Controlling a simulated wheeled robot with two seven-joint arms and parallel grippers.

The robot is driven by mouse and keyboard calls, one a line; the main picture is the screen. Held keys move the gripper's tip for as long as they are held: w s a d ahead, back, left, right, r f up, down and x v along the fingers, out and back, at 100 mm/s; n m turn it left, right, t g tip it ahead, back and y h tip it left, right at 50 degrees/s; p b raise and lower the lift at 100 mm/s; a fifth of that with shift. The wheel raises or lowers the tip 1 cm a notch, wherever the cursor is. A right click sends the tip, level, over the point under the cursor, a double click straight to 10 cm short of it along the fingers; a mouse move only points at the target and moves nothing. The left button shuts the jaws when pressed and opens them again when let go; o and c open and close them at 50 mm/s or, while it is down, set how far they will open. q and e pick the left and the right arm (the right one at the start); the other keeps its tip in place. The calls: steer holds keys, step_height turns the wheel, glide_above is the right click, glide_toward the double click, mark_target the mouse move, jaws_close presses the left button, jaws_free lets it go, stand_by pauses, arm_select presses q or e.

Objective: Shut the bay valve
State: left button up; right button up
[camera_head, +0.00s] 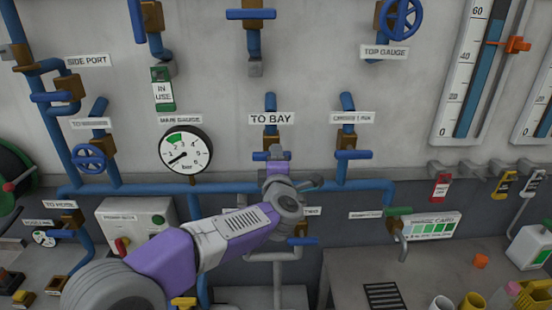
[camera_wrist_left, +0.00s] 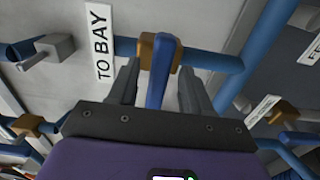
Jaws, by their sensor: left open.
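The bay valve is on a vertical blue pipe under the "TO BAY" label (camera_head: 271,119). Its blue lever (camera_wrist_left: 160,75) and brass body (camera_wrist_left: 147,48) show in the left wrist view. The lever appears to lie across the pipe there. My left gripper (camera_head: 277,168) is at the valve in the head view and hides much of it. In the left wrist view my left gripper (camera_wrist_left: 158,68) is open, with one finger on each side of the lever and gaps visible. My right gripper is not in view.
A similar lever valve (camera_head: 354,154) is to the right, and a pressure gauge (camera_head: 186,149) is to the left. A blue pipe (camera_head: 230,189) runs along the wall below.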

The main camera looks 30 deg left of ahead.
arm_select(q)
steer(key=v, duration=0.5)
steer(key=shift+s+b, duration=0.1)
steer(key=shift+b, duration=0.2)
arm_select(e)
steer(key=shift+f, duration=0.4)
